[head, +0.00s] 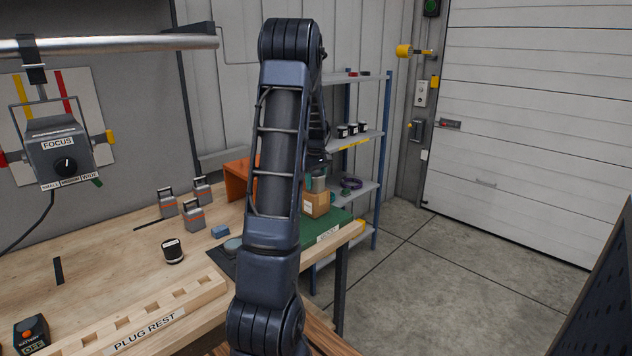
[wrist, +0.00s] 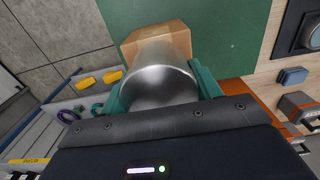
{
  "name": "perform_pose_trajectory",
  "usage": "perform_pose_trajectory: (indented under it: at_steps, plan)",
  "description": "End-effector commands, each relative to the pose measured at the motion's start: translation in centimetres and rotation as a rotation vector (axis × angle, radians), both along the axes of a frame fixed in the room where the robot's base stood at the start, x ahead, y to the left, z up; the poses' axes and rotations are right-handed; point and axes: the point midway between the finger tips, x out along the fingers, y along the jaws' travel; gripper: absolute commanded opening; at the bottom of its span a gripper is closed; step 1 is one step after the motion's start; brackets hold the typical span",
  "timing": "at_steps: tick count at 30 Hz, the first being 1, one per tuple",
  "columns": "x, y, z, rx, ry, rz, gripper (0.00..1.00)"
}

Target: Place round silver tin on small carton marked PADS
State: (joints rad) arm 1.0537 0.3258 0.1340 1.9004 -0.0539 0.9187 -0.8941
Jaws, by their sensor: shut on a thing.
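The round silver tin (wrist: 160,72) is between the teal fingers of my gripper (wrist: 158,86) in the wrist view. My gripper is shut on its sides. A small brown carton (wrist: 152,33) shows just beyond the tin, partly covered by it; no PADS marking is readable. In the head view the carton (head: 316,204) stands on a green mat (head: 335,229) at the bench's far right end. My gripper (head: 317,182) is right above it there, partly hidden behind my arm. I cannot tell whether the tin touches the carton.
An orange open box (head: 237,179) stands left of my arm. Several grey handled blocks (head: 193,215), a blue block (head: 220,231) and a dark jar (head: 172,251) are on the bench (head: 110,265). A shelf rack (head: 358,137) stands behind the bench's right end.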

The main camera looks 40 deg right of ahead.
Motion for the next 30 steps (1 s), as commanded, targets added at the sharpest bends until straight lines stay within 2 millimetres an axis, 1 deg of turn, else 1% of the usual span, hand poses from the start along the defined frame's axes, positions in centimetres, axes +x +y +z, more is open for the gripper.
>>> perform_pose_trajectory:
  at_steps: [3, 4, 6, 7, 15, 19, 23, 30]
  plan:
    - [0.0, 0.0, -0.3, 0.0, 0.0, 0.0, 0.35]
    - [0.0, 0.0, -0.3, 0.0, 0.0, 0.0, 0.69]
    - [0.0, 0.0, -0.2, 0.0, 0.0, 0.0, 0.82]
    - [0.0, 0.0, -0.2, 0.0, 0.0, 0.0, 0.85]
    - [0.0, 0.0, -0.2, 0.0, 0.0, 0.0, 0.85]
    - [0.0, 0.0, 0.6, -0.001, -0.001, 0.0, 0.85]
    - [0.1, 0.0, 2.4, -0.002, -0.001, -0.001, 0.85]
    - [0.1, 0.0, 7.1, -0.003, -0.001, 0.0, 0.85]
